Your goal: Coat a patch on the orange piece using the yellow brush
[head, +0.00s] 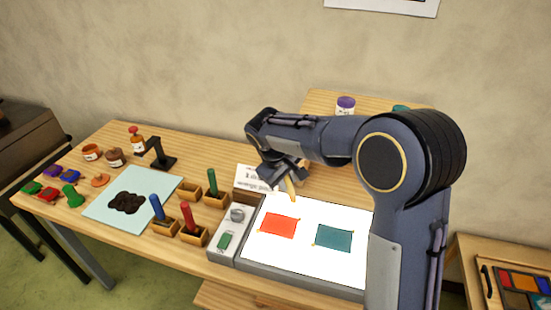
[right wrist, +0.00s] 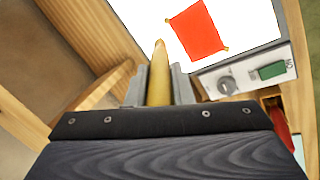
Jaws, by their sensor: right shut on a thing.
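My right gripper (head: 283,172) is shut on the yellow brush (head: 291,188), whose tip points down over the back left part of the lit panel (head: 300,258). In the right wrist view the yellow brush (right wrist: 159,78) sits between the fingers of the right gripper (right wrist: 158,88). The orange piece (head: 279,225) lies flat on the lit panel, in front of the brush. It also shows in the right wrist view as a red-orange piece (right wrist: 196,30), apart from the brush tip. A teal piece (head: 334,238) lies to its right. My left gripper is not in view.
Blue (head: 157,208), red (head: 188,216) and green (head: 212,182) brushes stand in wooden holders left of the panel; another holder (head: 188,192) looks empty. A control strip with a knob (head: 237,215) edges the panel. A pale blue mat (head: 105,210) with a dark patch lies farther left.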

